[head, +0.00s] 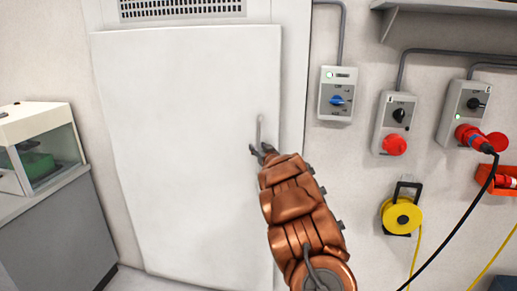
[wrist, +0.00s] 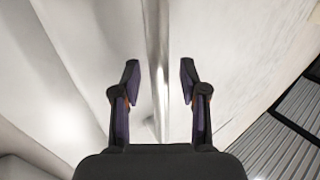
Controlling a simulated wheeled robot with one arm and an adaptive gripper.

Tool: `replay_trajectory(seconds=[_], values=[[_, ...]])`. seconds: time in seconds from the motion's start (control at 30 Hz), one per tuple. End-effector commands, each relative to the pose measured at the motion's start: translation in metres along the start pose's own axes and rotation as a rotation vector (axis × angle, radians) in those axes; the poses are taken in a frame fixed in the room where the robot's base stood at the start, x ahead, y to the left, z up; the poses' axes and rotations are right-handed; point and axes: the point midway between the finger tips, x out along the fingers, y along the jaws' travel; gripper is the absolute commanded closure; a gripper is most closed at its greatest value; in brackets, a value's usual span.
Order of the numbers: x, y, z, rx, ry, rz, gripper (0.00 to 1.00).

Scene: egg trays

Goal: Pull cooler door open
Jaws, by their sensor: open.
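The white cooler door (head: 185,150) fills the middle of the head view and looks shut in its frame. Its slim grey vertical handle (head: 261,130) is near the door's right edge. My gripper (head: 260,152) is at the lower part of the handle, at the end of my copper-coloured arm. In the wrist view, my gripper (wrist: 160,80) is open, with one dark finger on each side of the handle bar (wrist: 158,60). Gaps show between the bar and both fingers. The lower end of the handle is partly hidden by my gripper in the head view.
A grey cabinet with a glass-sided case (head: 45,160) stands to the left of the door. On the right wall are switch boxes (head: 338,93), a red plug with a black cable (head: 472,138), and a yellow cable reel (head: 402,214). A vent (head: 180,8) is above the door.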

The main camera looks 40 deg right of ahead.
Motion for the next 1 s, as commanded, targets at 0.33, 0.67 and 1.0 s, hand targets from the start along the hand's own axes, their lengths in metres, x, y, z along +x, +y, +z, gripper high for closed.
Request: replay_trajectory(seconds=[0.33,0.67,1.0], values=[[-0.0004,0.0004,0.0000,0.000,0.000,0.001,0.77],[-0.0004,0.0003,-0.0002,0.000,0.000,0.001,1.00],[-0.0005,0.0003,-0.0002,0.000,0.000,0.001,1.00]])
